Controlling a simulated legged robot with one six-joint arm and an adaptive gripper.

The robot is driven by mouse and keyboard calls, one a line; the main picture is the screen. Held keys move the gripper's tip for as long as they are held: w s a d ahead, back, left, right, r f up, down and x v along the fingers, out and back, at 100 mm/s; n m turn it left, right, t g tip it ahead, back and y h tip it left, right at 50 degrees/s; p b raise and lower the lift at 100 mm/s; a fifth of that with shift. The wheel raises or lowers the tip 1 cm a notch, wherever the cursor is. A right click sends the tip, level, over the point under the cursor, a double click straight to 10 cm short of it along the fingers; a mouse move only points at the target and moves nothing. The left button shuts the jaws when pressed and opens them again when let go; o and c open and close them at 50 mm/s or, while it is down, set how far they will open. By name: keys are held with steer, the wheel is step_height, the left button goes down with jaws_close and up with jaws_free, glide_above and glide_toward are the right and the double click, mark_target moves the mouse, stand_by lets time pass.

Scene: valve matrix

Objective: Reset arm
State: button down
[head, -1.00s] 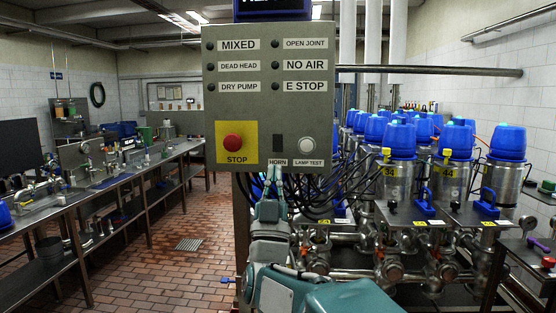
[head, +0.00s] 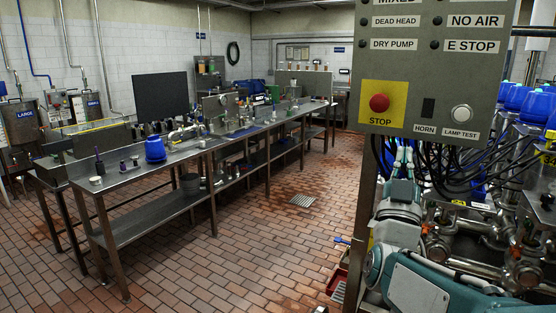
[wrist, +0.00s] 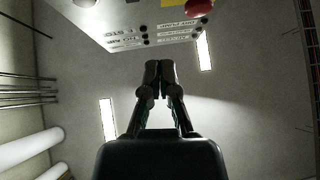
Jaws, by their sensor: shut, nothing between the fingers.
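My gripper (wrist: 158,68) points upward in the wrist view, its two fingers together at the tips with nothing between them. In the head view my gripper (head: 403,150) is just under the lower edge of the grey control panel (head: 416,90), in front of black cables. My teal and grey arm is folded at the lower right. The panel carries a red STOP button (head: 380,103) on a yellow plate and a white lamp test button (head: 462,114).
A long steel workbench (head: 150,173) with a blue cap (head: 155,148) and fittings runs along the left. Blue-topped valves (head: 540,108) and steel pipes crowd the right. The tiled floor (head: 250,240) between is open, with a drain grate (head: 302,200).

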steer(key=s+a+f+n+g+y, duration=0.2)
steer(key=a+f+g+y, duration=0.25)
steer(key=f, duration=0.25)
steer(key=s+a+f+n+g+y, duration=0.2)
steer(key=s+a+f+g+y, duration=0.1)
steer(key=f+g+y, duration=0.4)
steer(key=s+a+f+g, duration=0.1)
steer(key=s+f+g, duration=0.2)
steer(key=s+f, duration=0.3)
steer(key=s+f+g, duration=0.3)
steer(key=s+f, duration=0.3)
steer(key=s, duration=0.4)
steer(key=shift+a+g, duration=0.35)
steer(key=shift+a, duration=0.05)
